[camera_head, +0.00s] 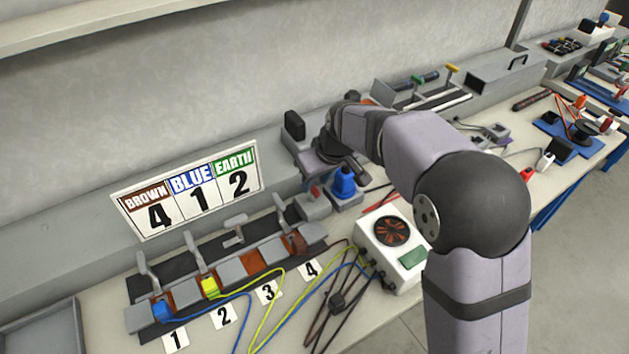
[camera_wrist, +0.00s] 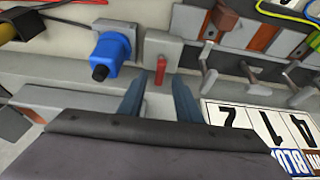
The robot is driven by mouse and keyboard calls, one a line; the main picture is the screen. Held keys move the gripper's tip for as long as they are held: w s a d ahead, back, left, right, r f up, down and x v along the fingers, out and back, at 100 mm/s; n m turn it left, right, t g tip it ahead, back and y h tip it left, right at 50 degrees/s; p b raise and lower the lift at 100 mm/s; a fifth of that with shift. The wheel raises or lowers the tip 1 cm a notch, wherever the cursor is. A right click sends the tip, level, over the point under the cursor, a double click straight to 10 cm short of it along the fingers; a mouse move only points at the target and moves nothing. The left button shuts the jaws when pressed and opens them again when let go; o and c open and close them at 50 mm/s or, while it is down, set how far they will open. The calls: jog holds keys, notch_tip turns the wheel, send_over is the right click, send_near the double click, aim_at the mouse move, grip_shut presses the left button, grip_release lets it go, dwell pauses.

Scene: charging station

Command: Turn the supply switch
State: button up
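A small red switch lever (camera_wrist: 160,70) stands on a grey box, which looks like the supply switch. In the head view the grey box (camera_head: 313,207) is beside a blue plug unit (camera_head: 344,182). The plug with its black end also shows in the wrist view (camera_wrist: 111,52), left of the red lever. My gripper (camera_wrist: 158,92) is open, with its two dark blue fingers apart. The red lever appears in the gap between the fingertips, near their ends; I cannot tell whether they touch it. In the head view my wrist is over the back of the bench and the fingers are hard to make out.
A row of terminals with grey levers (camera_head: 234,235) and coloured wires lies left of the grey box. A sign reading brown 4, blue 1, earth 2 (camera_head: 187,190) leans behind it. A white box with a fan (camera_head: 393,240) stands in front. Bench space further right holds tools.

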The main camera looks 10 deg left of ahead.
jog(key=shift+x, duration=1.15)
jog(key=shift+c, duration=0.7)
grip_shut()
